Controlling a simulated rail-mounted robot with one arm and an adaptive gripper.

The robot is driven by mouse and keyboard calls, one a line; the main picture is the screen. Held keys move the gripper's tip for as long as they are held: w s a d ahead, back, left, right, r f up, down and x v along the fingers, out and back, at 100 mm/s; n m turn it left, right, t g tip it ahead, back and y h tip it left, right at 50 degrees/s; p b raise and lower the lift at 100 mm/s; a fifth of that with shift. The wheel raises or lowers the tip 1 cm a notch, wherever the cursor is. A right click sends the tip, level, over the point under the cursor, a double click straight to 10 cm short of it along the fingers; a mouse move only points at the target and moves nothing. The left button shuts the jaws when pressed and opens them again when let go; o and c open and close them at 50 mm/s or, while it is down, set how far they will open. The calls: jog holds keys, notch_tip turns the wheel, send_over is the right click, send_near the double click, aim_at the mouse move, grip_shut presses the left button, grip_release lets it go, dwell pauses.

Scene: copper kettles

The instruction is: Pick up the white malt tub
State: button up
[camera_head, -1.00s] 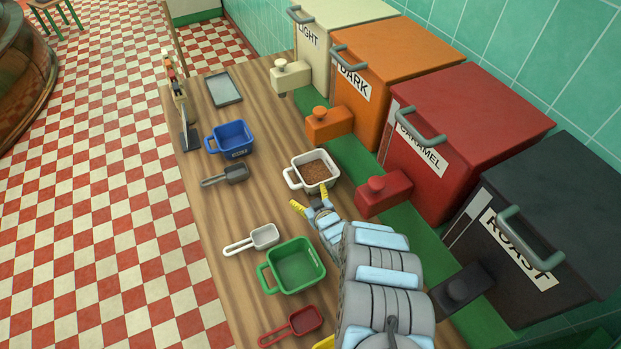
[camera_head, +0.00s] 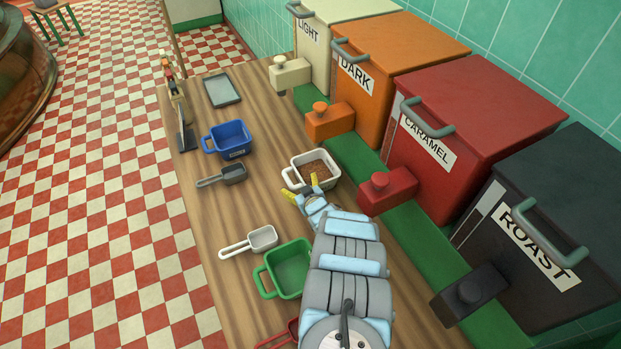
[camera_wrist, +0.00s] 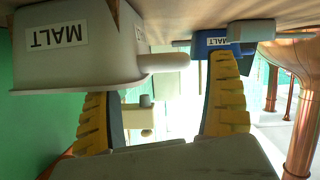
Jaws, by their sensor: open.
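The white malt tub (camera_head: 330,177) stands upright on the wooden counter, filled with brown grains, with its handle towards the left. My gripper (camera_head: 302,191) is open just in front of the tub, its yellow fingertips close to the handle side. In the wrist view, which is upside down, the tub (camera_wrist: 85,60) with its MALT label fills the upper left. Its handle (camera_wrist: 165,62) shows in line with the gap between the two fingers of my gripper (camera_wrist: 162,80). I cannot tell whether the fingers touch it.
A blue tub (camera_head: 231,137) and a dark scoop (camera_head: 234,173) lie left of it. A white scoop (camera_head: 262,239) and a green tub (camera_head: 291,268) are nearer, beside my arm. The orange (camera_head: 330,121) and red (camera_head: 388,189) dispenser spouts stand close on the right.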

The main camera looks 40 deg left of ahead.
jog(key=shift+w+a+f, duration=0.1)
jog(key=shift+w+a, duration=0.15)
jog(key=shift+a, duration=0.2)
jog(key=shift+w+a+f+b, duration=0.15)
jog(key=shift+a+b, duration=0.1)
jog(key=shift+a, duration=0.35)
jog(key=shift+w+a+b, duration=0.15)
jog(key=shift+a+b, duration=0.05)
jog(key=shift+a, duration=0.35)
jog(key=shift+b+x, duration=0.6)
jog(key=shift+x, duration=0.2)
jog(key=shift+w+a+f+b, duration=0.1)
jog(key=shift+w+a+b, duration=0.2)
jog(key=shift+a, duration=0.1)
jog(key=shift+c, duration=0.2)
jog(key=c, duration=1.3)
